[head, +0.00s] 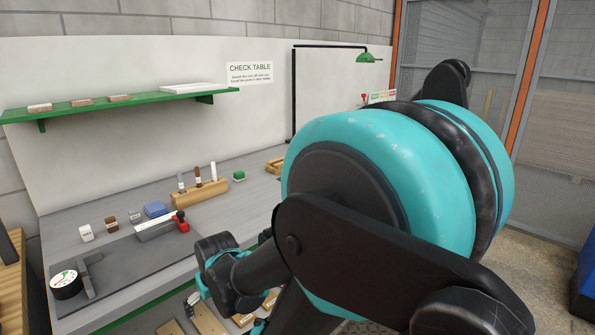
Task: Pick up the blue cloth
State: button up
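The blue cloth (155,209) is a small folded blue block on the grey check table (240,202). It lies behind a metal bar-shaped tool with a red end (160,226) and left of a wooden block holding upright tools. My arm fills the middle and right of the head view. What seems to be my gripper (196,300) shows small and partly hidden at the table's front edge, low and to the right of the cloth, apart from it. Its fingers are too small and covered to tell whether they are open.
Small blocks (111,224) stand left of the cloth. The wooden tool block (200,192) and a green item (239,175) are to its right. A green shelf (130,103) hangs above.

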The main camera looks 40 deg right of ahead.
aim_at(155, 209)
jog(key=z, duration=1.35)
jog(key=u, duration=1.35)
jog(key=k+j, duration=0.1)
jog(key=j, duration=0.2)
jog(key=k+j, duration=0.1)
jog(key=j, duration=0.25)
jog(key=k+j+z, duration=0.1)
jog(key=j, duration=0.2)
jog(key=i+l, duration=0.6)
